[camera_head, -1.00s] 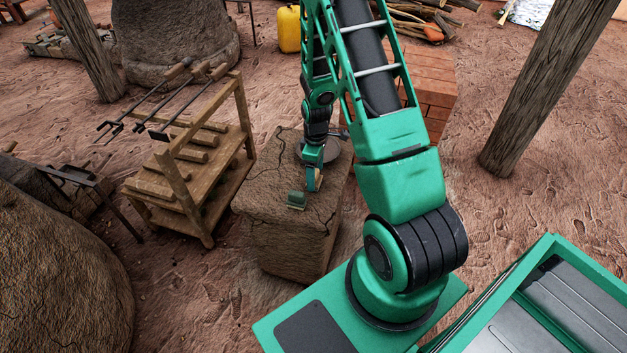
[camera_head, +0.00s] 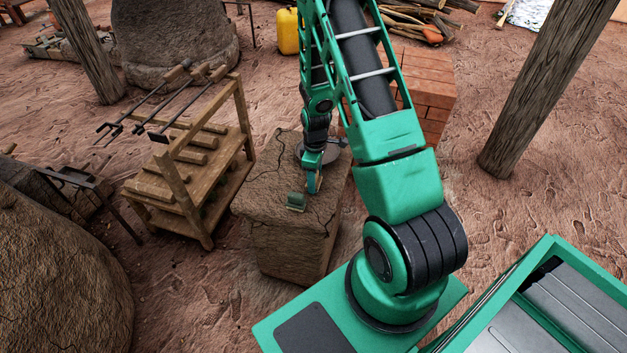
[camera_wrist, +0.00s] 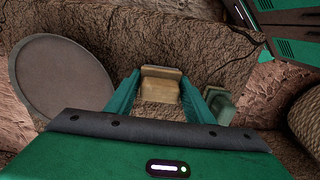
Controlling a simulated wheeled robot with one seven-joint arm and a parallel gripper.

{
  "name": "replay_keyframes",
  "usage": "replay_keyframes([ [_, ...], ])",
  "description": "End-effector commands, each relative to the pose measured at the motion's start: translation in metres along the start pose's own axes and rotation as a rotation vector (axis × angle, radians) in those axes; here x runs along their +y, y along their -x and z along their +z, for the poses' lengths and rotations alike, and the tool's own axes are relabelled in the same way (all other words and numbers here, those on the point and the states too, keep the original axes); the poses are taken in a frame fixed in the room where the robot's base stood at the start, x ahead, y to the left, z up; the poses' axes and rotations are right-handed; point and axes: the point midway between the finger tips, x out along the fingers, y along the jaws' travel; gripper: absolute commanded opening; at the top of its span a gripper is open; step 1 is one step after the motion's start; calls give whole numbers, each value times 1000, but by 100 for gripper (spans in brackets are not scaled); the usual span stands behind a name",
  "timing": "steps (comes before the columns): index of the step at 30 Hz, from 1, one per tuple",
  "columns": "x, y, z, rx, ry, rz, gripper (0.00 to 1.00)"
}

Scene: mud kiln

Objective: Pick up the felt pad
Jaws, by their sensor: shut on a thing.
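The felt pad (camera_wrist: 160,90) appears to be the small tan block with a paler raised strip along its far edge, seen between my fingertips in the wrist view. My gripper (camera_wrist: 160,78) is shut on it, with one finger at each side. In the head view my gripper (camera_head: 315,186) is low over the top of the cracked mud block (camera_head: 265,185), and the pad is mostly hidden there. I cannot tell whether the pad still touches the block.
A small green block (camera_head: 297,201) lies close by on the mud block, just right of my fingers in the wrist view (camera_wrist: 220,104). A round grey disc (camera_wrist: 62,75) lies left of them. A wooden rack (camera_head: 190,165) with long tools stands left; bricks (camera_head: 432,90) stand behind.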

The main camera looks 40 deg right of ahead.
Motion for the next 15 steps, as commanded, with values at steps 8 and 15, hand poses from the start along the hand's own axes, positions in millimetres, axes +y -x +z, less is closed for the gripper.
replay_keyframes([
  [8, 0, 19, 0, 2, 0, 2, 25],
  [15, -23, 56, -14, 3, 6, 0, 25],
])
